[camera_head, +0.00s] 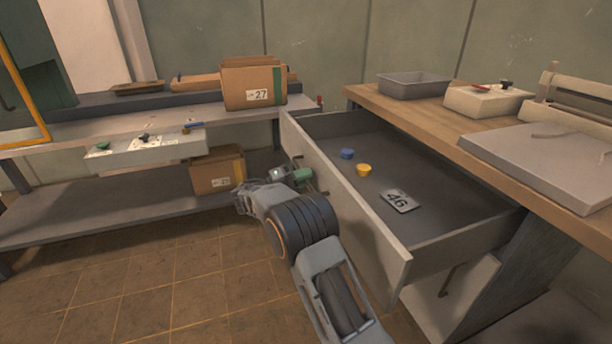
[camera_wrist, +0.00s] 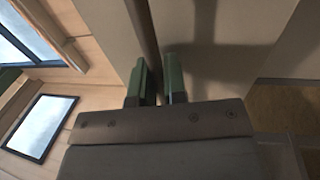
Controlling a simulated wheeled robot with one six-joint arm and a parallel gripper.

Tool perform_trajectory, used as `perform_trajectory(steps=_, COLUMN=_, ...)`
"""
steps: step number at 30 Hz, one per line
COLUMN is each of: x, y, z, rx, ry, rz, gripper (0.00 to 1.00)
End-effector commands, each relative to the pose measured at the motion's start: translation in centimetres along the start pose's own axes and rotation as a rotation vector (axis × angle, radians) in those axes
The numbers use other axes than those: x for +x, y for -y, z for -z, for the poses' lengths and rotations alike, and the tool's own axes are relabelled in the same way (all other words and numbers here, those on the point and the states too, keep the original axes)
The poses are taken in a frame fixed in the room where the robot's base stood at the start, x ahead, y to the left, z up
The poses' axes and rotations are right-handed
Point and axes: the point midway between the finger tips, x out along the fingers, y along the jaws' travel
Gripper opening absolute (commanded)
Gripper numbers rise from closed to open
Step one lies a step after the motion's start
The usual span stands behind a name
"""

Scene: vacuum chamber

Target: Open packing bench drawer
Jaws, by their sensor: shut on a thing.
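The packing bench drawer (camera_head: 352,205) is pulled well out from under the wooden-topped bench (camera_head: 430,112). Its inside shows a blue round piece (camera_head: 347,154), a yellow round piece (camera_head: 364,169) and a plate marked 46 (camera_head: 398,201). My gripper (camera_head: 312,178) is at the outer side of the drawer front, near its middle. In the wrist view its two green fingers (camera_wrist: 157,85) are close together on a thin dark bar, which looks like the drawer handle (camera_wrist: 151,40). The fingertips' contact is partly hidden in the head view.
A grey shelf unit (camera_head: 60,135) stands at left with cardboard boxes on it, one on top (camera_head: 253,84) and one below (camera_head: 217,171). A grey tray (camera_head: 414,84) and a flat grey lid (camera_head: 545,160) are on the bench. Tiled floor (camera_head: 150,280) lies open at front left.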

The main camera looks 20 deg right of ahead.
Motion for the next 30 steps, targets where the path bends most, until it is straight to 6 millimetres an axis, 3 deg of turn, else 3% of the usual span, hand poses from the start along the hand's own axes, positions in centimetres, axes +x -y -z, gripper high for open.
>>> perform_trajectory(steps=17, x=0.23, y=0.23, z=-0.17, rx=-0.008, ry=0.021, rz=0.001, gripper=0.0)
perform_trajectory(steps=18, x=0.24, y=0.22, z=-0.17, rx=-0.008, ry=0.022, rz=0.001, gripper=0.16)
perform_trajectory(steps=24, x=0.2, y=0.15, z=-0.13, rx=-0.006, ry=0.019, rz=0.001, gripper=0.35)
perform_trajectory(steps=30, x=0.17, y=0.1, z=-0.1, rx=-0.005, ry=0.018, rz=0.001, gripper=0.37)
